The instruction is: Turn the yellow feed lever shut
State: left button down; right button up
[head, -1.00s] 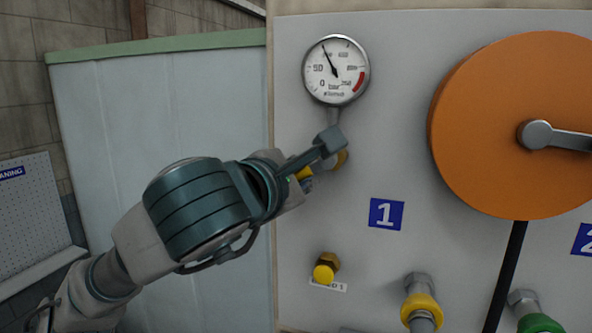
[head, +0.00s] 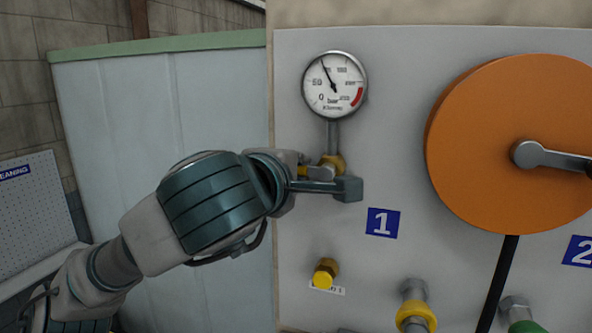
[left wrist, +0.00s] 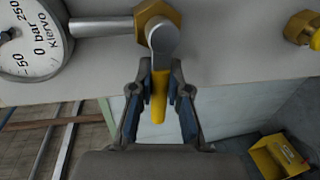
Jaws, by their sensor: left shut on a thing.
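The yellow feed lever (left wrist: 158,95) is on a brass valve (left wrist: 157,20) below the pressure gauge (head: 334,85). In the left wrist view the lever runs from its grey hub down between the fingers of my left gripper (left wrist: 159,100). The gripper is shut on the lever's yellow handle. In the head view my left gripper (head: 325,182) is at the valve, and its hand hides most of the lever. The gauge needle points up and slightly left. My right gripper is not in view.
A large orange wheel (head: 500,100) with a grey crank is to the right on the panel. Below are a brass fitting with a yellow cap (head: 324,273) and a pipe with a yellow collar (head: 416,314). A blue label 1 (head: 382,223) is beside the gripper.

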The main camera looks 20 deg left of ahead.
pick_arm(q)
jog(key=shift+f, duration=0.1)
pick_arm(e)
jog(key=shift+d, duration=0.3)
pick_arm(q)
jog(key=c, duration=1.3)
grip_release()
jog(key=shift+o, duration=0.9)
jog(key=shift+d, duration=0.2)
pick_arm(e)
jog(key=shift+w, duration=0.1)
pick_arm(q)
jog(key=shift+s, duration=0.2)
jog(key=v, duration=1.1)
jog(key=shift+s, duration=0.15)
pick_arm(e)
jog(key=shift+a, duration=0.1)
